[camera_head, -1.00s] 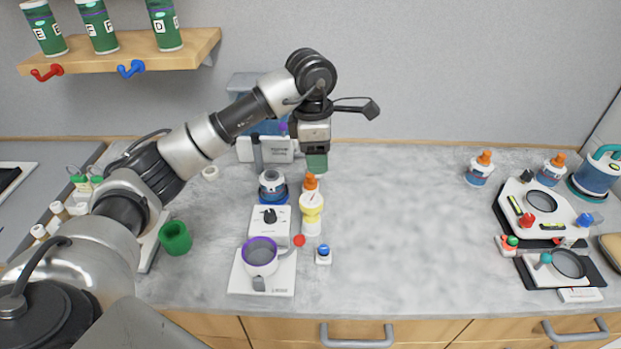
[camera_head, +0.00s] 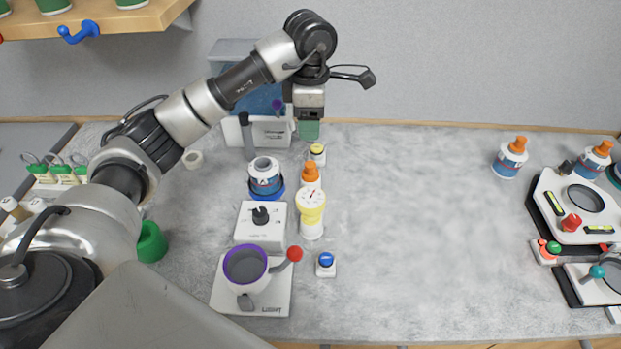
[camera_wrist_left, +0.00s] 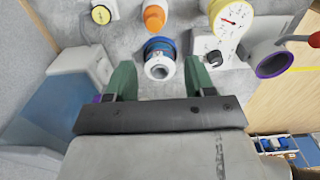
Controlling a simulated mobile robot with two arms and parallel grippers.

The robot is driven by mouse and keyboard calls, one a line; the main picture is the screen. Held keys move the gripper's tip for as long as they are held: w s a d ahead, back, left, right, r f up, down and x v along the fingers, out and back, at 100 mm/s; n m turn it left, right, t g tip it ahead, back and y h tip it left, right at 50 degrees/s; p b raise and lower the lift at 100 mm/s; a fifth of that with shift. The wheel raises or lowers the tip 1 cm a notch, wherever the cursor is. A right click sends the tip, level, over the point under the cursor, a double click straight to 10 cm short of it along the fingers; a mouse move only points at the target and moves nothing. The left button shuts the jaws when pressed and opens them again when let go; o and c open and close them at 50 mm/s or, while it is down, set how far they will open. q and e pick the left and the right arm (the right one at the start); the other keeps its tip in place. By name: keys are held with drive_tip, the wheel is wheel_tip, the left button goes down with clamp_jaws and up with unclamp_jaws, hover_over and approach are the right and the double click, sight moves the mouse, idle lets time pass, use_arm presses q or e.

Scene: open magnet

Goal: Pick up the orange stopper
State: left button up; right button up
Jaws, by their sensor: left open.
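An orange stopper (camera_head: 310,172) tops a white bottle standing behind a yellow-rimmed gauge (camera_head: 311,202). It also shows in the left wrist view (camera_wrist_left: 154,18) at the top, beyond the fingertips. Other orange tops sit on a bottle (camera_head: 518,145) and a second bottle (camera_head: 602,148) at the right. My left gripper (camera_head: 308,130) is behind the near orange stopper, apart from it, with green fingertips pointing down. In the left wrist view the fingers (camera_wrist_left: 160,80) are spread and empty, with a blue-and-white jar (camera_wrist_left: 160,55) beyond the gap. My right gripper is not in view.
A small yellow-capped bottle (camera_head: 317,154) stands between gripper and stopper. A blue-ringed jar (camera_head: 265,176), a white knob box (camera_head: 261,221) and a purple-rimmed cup (camera_head: 246,265) crowd the left side. The middle-right counter is clear. A wooden shelf (camera_head: 100,22) overhangs at upper left.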

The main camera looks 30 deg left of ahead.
use_arm(q)
wheel_tip(320, 180, down, 3)
drive_tip(key=shift+w+a+f+b, duration=0.1)
drive_tip(key=shift+w+f+b, duration=0.05)
drive_tip(key=shift+b, duration=0.5)
drive_tip(key=p, duration=0.1)
hover_over(310, 164)
drive_tip(key=f, duration=0.4)
drive_tip(key=shift+s+f, duration=0.15)
drive_tip(key=shift+s, duration=0.15)
drive_tip(key=f, duration=0.1)
drive_tip(key=f+p, duration=0.1)
drive_tip(key=f, duration=0.1)
drive_tip(key=f+p, duration=0.1)
drive_tip(key=shift+w+f, duration=0.3)
drive_tip(key=shift+f, duration=0.55)
drive_tip(key=c, duration=1)
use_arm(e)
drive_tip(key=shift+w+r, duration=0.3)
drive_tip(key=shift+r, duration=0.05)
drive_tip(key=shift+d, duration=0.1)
